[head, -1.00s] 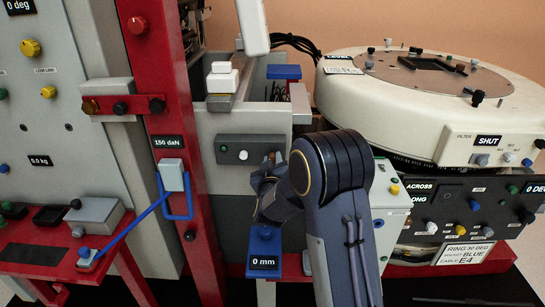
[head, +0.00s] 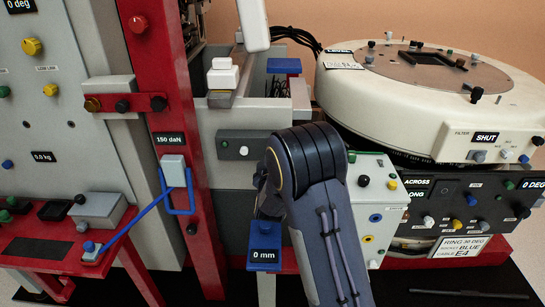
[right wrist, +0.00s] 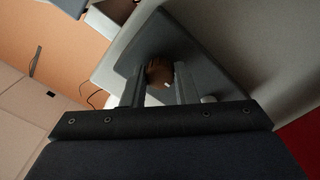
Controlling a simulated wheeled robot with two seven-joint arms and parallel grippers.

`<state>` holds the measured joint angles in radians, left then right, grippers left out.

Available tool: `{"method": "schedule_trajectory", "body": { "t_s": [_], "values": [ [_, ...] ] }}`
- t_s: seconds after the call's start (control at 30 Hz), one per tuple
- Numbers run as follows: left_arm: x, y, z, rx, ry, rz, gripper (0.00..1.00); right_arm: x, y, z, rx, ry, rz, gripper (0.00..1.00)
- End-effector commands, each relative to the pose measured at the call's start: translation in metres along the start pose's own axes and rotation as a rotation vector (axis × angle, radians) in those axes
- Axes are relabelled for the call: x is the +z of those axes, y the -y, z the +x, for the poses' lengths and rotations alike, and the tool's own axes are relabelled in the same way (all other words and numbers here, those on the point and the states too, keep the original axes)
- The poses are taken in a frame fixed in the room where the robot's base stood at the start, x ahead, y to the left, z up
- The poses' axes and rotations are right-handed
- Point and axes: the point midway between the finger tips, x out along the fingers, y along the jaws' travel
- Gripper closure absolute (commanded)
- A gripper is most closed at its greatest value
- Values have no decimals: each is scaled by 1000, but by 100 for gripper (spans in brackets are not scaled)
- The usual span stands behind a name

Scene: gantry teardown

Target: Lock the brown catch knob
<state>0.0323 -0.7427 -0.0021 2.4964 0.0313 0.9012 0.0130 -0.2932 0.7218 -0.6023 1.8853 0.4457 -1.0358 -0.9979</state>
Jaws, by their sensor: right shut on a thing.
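The brown catch knob (right wrist: 157,71) shows in the right wrist view on a dark grey plate (right wrist: 168,48), between the two fingers of my right gripper (right wrist: 158,84). The fingers are shut on the knob from both sides. A small pale button (right wrist: 208,99) is beside the right finger. In the head view, the dark control box (head: 240,146) with a white button is on the grey frame; my right forearm covers its right end, the knob and the fingers. My left gripper is not in view.
A blue block reading 0 mm (head: 263,257) is below the forearm. A red upright (head: 170,100) with a blue handle (head: 178,211) stands to the left. A white control box (head: 388,170) and a large round white ring housing (head: 400,110) are close on the right.

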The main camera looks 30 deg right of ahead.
Motion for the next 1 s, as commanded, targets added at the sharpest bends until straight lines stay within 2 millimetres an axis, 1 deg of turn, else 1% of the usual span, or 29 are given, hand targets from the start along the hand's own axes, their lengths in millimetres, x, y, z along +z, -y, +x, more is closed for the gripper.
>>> {"method": "schedule_trajectory", "body": {
  "t_s": [0.17, 0.2, 0.33, 0.57, 0.67, 0.77, 1.0],
  "values": [
    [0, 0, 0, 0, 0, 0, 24, 0, 1, 0, -3, 1, -2, 96],
    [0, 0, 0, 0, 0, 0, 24, 0, 1, 0, -3, 1, -2, 68],
    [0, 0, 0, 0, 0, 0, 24, 0, 1, 0, -2, 0, -1, 52],
    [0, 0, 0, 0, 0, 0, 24, 0, 0, 0, -1, 0, 0, 52],
    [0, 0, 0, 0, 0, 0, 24, 0, 0, -4, -1, 0, 0, 52],
    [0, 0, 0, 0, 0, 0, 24, 0, 0, -15, -3, 1, 1, 52],
    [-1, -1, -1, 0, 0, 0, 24, 0, 1, -57, -4, 1, 0, 52]
  ]
}}
